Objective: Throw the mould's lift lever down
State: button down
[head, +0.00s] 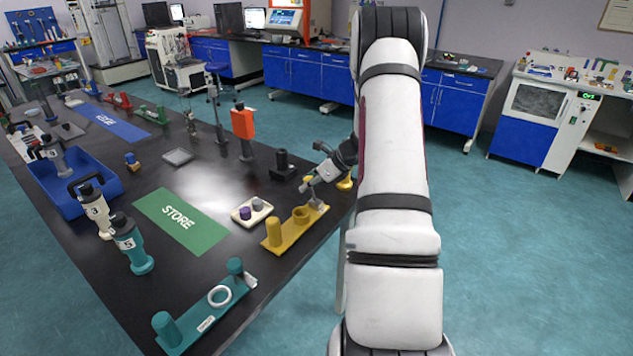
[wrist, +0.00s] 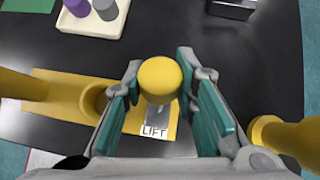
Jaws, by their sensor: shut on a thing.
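The yellow mould (head: 285,237) lies at the near right edge of the dark bench, with a post and a ring-shaped cup on its plate. In the wrist view its plate (wrist: 60,112) runs to a label reading LIFT. The lift lever's round yellow knob (wrist: 160,80) stands above that label, between the teal finger pads of my gripper (wrist: 160,72). My gripper (head: 309,184) is shut on the knob. In the head view the lever is largely hidden by my gripper, so its exact tilt is unclear.
A white tray with purple and grey pieces (head: 252,212) lies left of the mould. A black block (head: 283,165) stands behind it. Another yellow part (wrist: 290,138) is close at right.

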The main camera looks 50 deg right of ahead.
jog(key=shift+w+f+g, duration=0.25)
jog(key=shift+w+g, duration=0.15)
jog(key=shift+g, duration=0.2)
jog(key=shift+w+a+f, duration=0.1)
jog(key=shift+w+f, duration=0.1)
jog(key=shift+w, duration=0.05)
jog(key=shift+w+a+f, duration=0.1)
jog(key=shift+w, duration=0.05)
jog(key=c, duration=1.2)
grip_release()
jog(key=shift+c, duration=0.2)
jog(key=v, duration=1.2)
